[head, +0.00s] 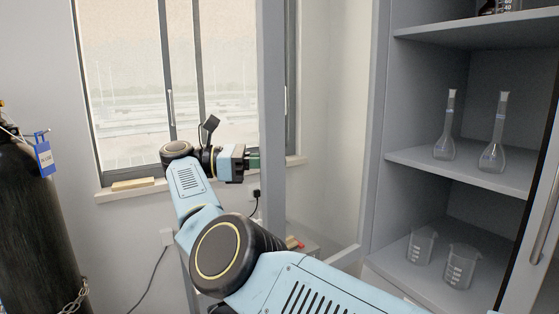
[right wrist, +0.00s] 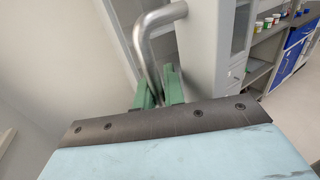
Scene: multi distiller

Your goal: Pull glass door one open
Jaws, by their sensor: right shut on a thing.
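The glass door (head: 272,75), a grey frame around a clear pane, stands swung out from the left side of the cabinet, so the shelves are exposed. My right gripper (head: 254,159) is at the outer edge of this door in the head view. In the right wrist view, its green fingers are shut on the bent metal door handle (right wrist: 154,42). The handle is hidden in the head view. My left gripper is not in view.
The grey cabinet (head: 412,80) holds volumetric flasks (head: 492,145) on a middle shelf and beakers (head: 461,268) below. Another door with a handle (head: 546,222) is at the right edge. A dark gas cylinder (head: 30,230) stands at left. The window wall lies behind my right arm.

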